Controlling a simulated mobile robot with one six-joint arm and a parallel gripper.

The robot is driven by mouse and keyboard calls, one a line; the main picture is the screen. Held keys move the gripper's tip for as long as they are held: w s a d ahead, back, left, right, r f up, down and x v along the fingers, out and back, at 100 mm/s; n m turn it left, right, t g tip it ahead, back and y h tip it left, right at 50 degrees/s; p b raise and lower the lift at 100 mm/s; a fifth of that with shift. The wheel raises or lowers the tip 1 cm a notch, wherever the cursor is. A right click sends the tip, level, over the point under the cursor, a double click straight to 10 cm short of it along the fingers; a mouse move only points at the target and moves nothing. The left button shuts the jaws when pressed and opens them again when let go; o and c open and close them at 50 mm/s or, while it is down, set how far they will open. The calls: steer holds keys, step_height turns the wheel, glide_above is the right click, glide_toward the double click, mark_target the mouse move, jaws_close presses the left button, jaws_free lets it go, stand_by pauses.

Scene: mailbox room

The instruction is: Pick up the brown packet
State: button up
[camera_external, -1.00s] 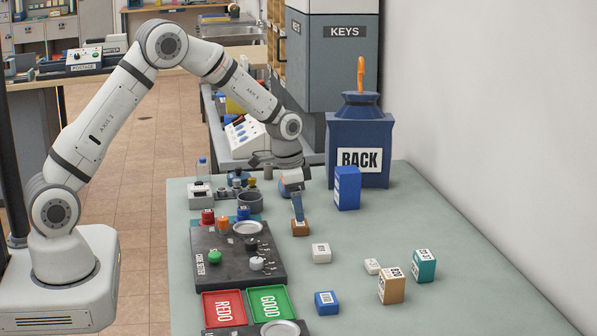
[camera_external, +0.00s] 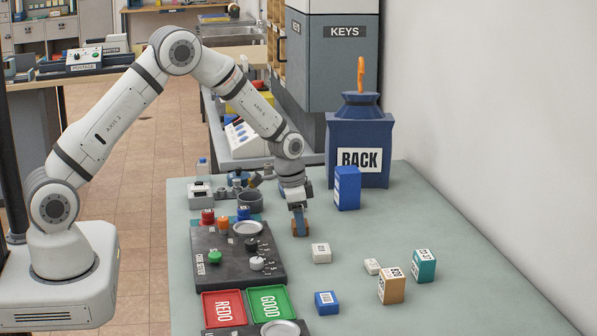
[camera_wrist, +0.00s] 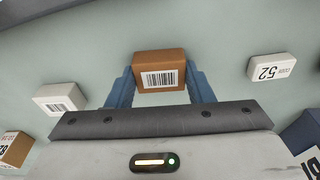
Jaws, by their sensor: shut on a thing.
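The brown packet (camera_wrist: 160,58) shows in the wrist view between the two blue fingers of my gripper (camera_wrist: 160,85), with its white barcode label facing the camera. My gripper (camera_external: 300,226) is shut on the packet. In the external view the packet (camera_external: 295,229) is at the fingertips, low over the green table, partly hidden by the fingers. I cannot tell whether it touches the table.
A white packet (camera_external: 321,253) stands just in front and to the right. A tall blue box (camera_external: 347,188) and the blue BACK bin (camera_external: 359,135) stand behind right. The dark control panel (camera_external: 225,260) is to the left. More packets, one orange-brown (camera_external: 391,286), lie front right.

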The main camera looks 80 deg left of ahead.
steer(key=c, duration=0.3)
steer(key=shift+c, duration=0.2)
